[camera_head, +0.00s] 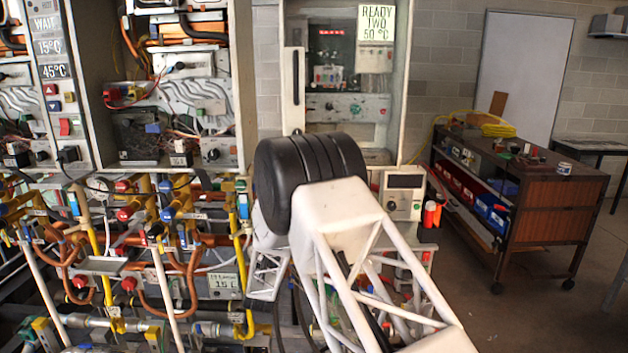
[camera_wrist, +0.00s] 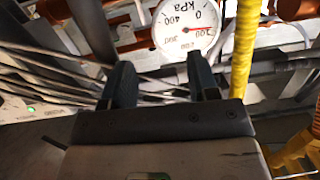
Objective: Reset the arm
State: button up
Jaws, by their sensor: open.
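My arm, a white lattice frame with a black joint, fills the middle of the head view in front of the heater cabinets. My gripper is hidden behind it there. In the wrist view my gripper (camera_wrist: 163,85) shows two dark fingers standing apart with nothing held between them. A round white pressure gauge (camera_wrist: 187,27) marked kPa is beyond the fingertips and appears upside down. A yellow pipe (camera_wrist: 244,45) runs just right of the right finger. I cannot tell whether the fingers touch anything.
Dense pipes and valves (camera_head: 130,230) fill the lower left below an open cabinet (camera_head: 175,85). A wheeled wooden cart (camera_head: 555,205) is at right. The floor before it is clear. Thin grey lines (camera_wrist: 60,75) cross near the fingers.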

jog(key=s+d+r+g, duration=0.1)
jog(key=s+d+r, duration=0.15)
jog(key=r, duration=0.25)
jog(key=s+d+r+g+y, duration=0.1)
jog(key=d+r, duration=0.2)
jog(key=r, duration=0.1)
jog(key=s+d+r+g, duration=0.1)
jog(key=s+d+r, duration=0.15)
jog(key=r, duration=0.25)
jog(key=s+d+r+g, duration=0.3)
jog(key=s+d+r, duration=0.75)
jog(key=s, duration=0.25)
jog(key=s+d+r+g, duration=0.1)
jog(key=s+d, duration=0.4)
jog(key=s, duration=0.9)
jog(key=s+d+r+g+h, duration=0.1)
jog(key=s+d+g, duration=0.3)
jog(key=s, duration=1.1)
jog(key=s+d+r+g+h, duration=0.1)
jog(key=s+d+r+g, duration=0.1)
jog(key=s+d, duration=0.6)
jog(key=s, duration=0.7)
jog(key=shift+d+r+g, duration=0.25)
jog(key=shift+r+g, duration=0.15)
